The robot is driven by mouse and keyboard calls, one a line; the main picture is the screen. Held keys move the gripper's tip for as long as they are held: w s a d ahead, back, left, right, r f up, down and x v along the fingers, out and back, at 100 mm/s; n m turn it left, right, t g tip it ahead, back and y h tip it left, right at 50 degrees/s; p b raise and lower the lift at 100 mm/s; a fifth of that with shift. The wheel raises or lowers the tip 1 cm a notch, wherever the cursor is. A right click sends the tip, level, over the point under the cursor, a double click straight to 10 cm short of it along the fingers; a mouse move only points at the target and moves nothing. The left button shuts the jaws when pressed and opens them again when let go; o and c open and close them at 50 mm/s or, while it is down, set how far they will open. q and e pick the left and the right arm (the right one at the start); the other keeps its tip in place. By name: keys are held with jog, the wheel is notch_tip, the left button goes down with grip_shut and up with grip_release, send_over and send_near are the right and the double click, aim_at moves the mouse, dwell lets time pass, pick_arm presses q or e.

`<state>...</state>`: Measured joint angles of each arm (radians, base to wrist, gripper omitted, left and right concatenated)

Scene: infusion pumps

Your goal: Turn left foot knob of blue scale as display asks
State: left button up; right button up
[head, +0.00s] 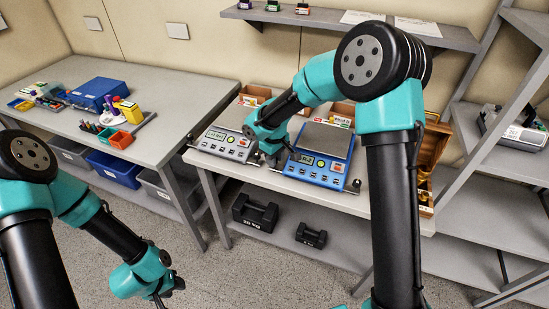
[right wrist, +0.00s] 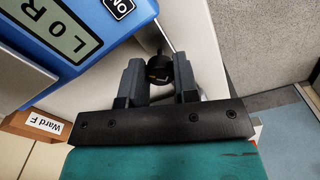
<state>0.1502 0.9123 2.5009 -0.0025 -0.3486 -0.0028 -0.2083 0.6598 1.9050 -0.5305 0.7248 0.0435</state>
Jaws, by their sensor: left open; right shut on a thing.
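The blue scale (head: 315,172) stands on the bench with a grey pan (head: 327,139) on top. Its green display (right wrist: 50,33) shows the letters L, O (or 0) and R in the right wrist view. In the head view my right gripper (head: 273,158) is at the blue scale's left front corner and hides that knob. My left gripper (head: 166,293) is open and empty, low over the floor, away from the bench.
A light grey scale (head: 225,146) stands close left of the blue one. A right foot knob (head: 357,185) shows at the blue scale's other corner. An open wooden box (head: 430,155) is at the right. Dark weights (head: 255,212) lie on the lower shelf.

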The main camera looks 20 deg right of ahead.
jog(key=o, duration=0.9)
jog(key=shift+o, duration=0.2)
jog(key=shift+r, duration=0.15)
notch_tip(320, 180, up, 17)
dwell(0.4)
